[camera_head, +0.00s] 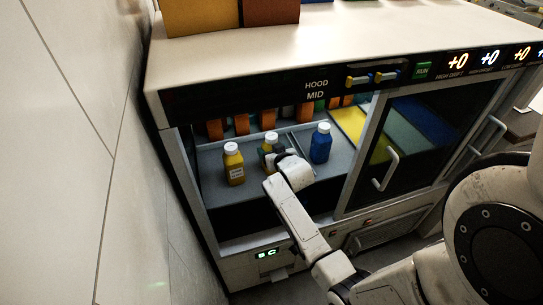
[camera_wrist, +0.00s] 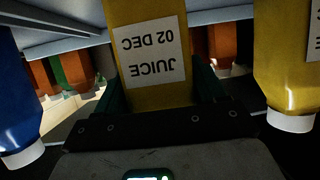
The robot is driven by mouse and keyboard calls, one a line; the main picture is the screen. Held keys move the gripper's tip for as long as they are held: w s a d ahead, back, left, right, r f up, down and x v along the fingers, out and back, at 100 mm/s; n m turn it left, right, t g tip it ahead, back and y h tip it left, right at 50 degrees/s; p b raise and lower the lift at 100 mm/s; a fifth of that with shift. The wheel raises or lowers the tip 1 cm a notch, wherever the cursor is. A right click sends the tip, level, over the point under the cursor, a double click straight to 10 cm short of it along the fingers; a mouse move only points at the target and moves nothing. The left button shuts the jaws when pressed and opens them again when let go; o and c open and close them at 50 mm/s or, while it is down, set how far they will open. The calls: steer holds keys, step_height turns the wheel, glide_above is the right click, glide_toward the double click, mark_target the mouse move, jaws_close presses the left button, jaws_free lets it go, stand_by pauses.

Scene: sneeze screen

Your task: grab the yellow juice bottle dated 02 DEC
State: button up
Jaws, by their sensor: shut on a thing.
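The yellow juice bottle (camera_wrist: 158,18) fills the middle of the wrist view, its white label reading JUICE 02 DEC upside down. My gripper (camera_wrist: 162,88) is shut on it, one dark finger on each side. In the head view this bottle (camera_head: 267,149), with a white cap, is partly hidden behind my gripper (camera_head: 278,157) inside the hood. Another yellow bottle (camera_head: 233,166) stands to its left, its label too small to read. It also shows at the right edge of the wrist view (camera_wrist: 285,60), its label cut off.
A blue bottle (camera_head: 321,145) stands to the right in the hood. Orange and other coloured items (camera_head: 241,124) line the back. A sliding glass door (camera_head: 420,125) covers the right side of the cabinet (camera_head: 185,78). A tiled wall (camera_head: 75,150) is close on the left.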

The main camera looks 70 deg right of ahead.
mark_target(271, 142)
steer(key=shift+c, duration=1.4)
steer(key=shift+r, duration=0.1)
step_height(271, 142, up, 4)
steer(key=shift+f, duration=0.25)
steer(key=d+r+b+v, duration=0.1)
steer(key=d+r+v, duration=0.1)
steer(key=v, duration=1.4)
steer(key=shift+s+a+r+b, duration=0.2)
steer(key=shift+r+b, duration=0.15)
steer(key=shift+r, duration=0.35)
steer(key=shift+w, duration=0.1)
